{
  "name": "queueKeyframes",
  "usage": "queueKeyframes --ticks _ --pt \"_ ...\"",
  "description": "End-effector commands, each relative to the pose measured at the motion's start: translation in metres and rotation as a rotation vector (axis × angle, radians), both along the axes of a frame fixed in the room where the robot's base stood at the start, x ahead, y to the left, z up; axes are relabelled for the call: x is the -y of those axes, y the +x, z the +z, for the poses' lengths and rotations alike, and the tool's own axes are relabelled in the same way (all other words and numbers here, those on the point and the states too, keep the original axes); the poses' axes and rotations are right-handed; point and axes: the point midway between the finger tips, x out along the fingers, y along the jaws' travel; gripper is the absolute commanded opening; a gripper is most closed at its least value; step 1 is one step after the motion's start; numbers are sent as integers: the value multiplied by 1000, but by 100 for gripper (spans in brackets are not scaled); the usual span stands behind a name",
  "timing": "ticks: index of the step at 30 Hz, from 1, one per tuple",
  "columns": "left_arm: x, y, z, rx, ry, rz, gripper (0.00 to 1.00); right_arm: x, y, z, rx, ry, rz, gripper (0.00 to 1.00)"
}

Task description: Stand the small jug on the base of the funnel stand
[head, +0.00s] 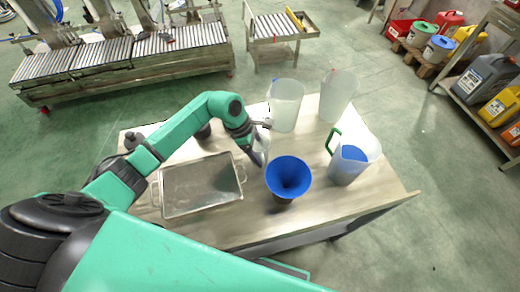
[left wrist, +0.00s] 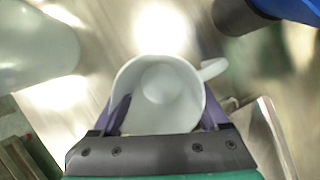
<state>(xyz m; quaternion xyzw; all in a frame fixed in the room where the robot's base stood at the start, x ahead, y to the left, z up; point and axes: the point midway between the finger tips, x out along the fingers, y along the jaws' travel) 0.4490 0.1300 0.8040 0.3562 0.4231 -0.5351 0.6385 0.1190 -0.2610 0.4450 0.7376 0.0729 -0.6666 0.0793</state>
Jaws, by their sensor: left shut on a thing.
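My left gripper (head: 260,157) is shut on the small white jug (left wrist: 160,100), which fills the middle of the left wrist view with its open mouth facing the camera and its handle to the right. In the head view the jug is mostly hidden by the gripper. The blue funnel (head: 288,174) stands just right of the gripper, with a dark part below it; the stand's base is hidden by the funnel. In the left wrist view, the funnel's blue edge (left wrist: 296,8) shows at the top right. My right gripper is in neither view.
A metal tray (head: 165,209) lies left of the funnel. Two tall translucent jugs (head: 285,107) (head: 338,96) stand at the back of the table (head: 378,196). A green-handled jug with blue contents (head: 349,164) stands right of the funnel. The table's front right corner is clear.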

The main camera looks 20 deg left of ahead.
Motion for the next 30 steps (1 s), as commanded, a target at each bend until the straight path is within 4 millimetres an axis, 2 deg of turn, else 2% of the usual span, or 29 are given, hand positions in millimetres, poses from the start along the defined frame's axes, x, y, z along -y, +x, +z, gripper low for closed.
queueKeyframes --ticks 7,8,9,16,18,20,23,30 --pt "0 0 -4 0 0 -1 22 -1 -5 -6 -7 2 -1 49" --pt "0 0 -3 0 0 0 85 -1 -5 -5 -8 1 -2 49" --pt "0 0 -2 0 0 0 100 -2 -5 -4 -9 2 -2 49" --pt "0 0 -1 0 0 0 100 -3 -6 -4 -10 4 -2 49" --pt "0 0 4 -1 0 0 100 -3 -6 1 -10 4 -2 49" --pt "-3 1 7 2 1 0 100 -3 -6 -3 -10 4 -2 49" --pt "-12 -1 25 5 5 0 100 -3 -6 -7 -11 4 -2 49" --pt "-37 -6 85 3 4 1 100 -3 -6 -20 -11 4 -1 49"
